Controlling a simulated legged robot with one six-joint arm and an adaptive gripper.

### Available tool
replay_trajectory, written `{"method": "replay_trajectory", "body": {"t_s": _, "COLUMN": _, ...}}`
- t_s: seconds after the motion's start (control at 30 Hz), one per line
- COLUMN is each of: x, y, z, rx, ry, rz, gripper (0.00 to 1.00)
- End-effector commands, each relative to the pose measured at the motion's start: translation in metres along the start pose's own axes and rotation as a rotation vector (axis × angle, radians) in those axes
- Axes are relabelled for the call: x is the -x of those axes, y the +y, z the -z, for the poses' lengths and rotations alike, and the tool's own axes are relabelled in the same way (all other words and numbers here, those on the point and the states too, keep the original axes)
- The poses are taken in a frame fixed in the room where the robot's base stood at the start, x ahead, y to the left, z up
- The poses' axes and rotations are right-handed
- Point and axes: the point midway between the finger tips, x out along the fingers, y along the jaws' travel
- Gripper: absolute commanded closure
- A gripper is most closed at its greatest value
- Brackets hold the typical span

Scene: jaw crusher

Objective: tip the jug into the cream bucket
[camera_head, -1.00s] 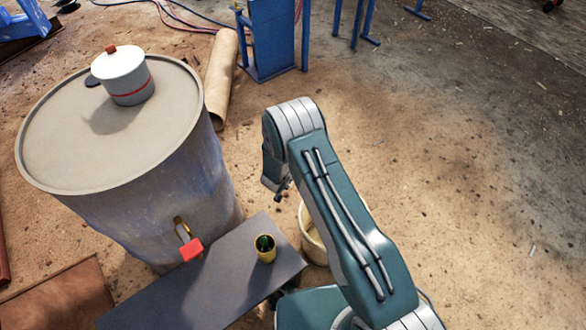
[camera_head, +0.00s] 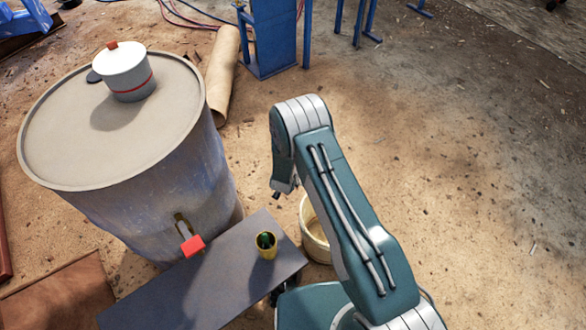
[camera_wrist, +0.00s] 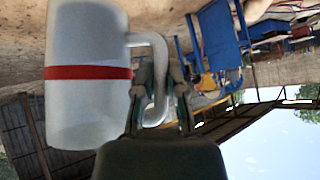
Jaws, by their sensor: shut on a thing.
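A pale grey-white jug (camera_wrist: 88,110) with a red band fills the left of the wrist view. My gripper (camera_wrist: 160,78) is shut on its handle (camera_wrist: 158,45). The ground lies toward the top of that view and the sky at lower right, so the wrist is strongly turned over. I cannot tell the jug's exact tilt or see into its mouth. In the head view the jug and fingers are hidden behind my arm. The cream bucket (camera_head: 314,243) stands on the ground, partly covered by my forearm; its inside shows pale.
A large drum (camera_head: 150,215) stands left, with a lidded white pot (camera_head: 125,75) on top and a red-handled tap (camera_head: 192,246). Ground to the right is clear.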

Motion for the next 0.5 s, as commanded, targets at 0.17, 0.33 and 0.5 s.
{"method": "replay_trajectory", "body": {"t_s": 0.17, "x": 0.006, "y": -0.002, "z": 0.007, "rx": -0.076, "ry": 0.003, "rz": 0.077, "gripper": 1.0}}
{"method": "replay_trajectory", "body": {"t_s": 0.33, "x": 0.011, "y": -0.004, "z": 0.013, "rx": -0.16, "ry": 0.006, "rz": 0.16, "gripper": 1.0}}
{"method": "replay_trajectory", "body": {"t_s": 0.5, "x": 0.017, "y": -0.004, "z": 0.018, "rx": -0.255, "ry": 0.009, "rz": 0.255, "gripper": 1.0}}
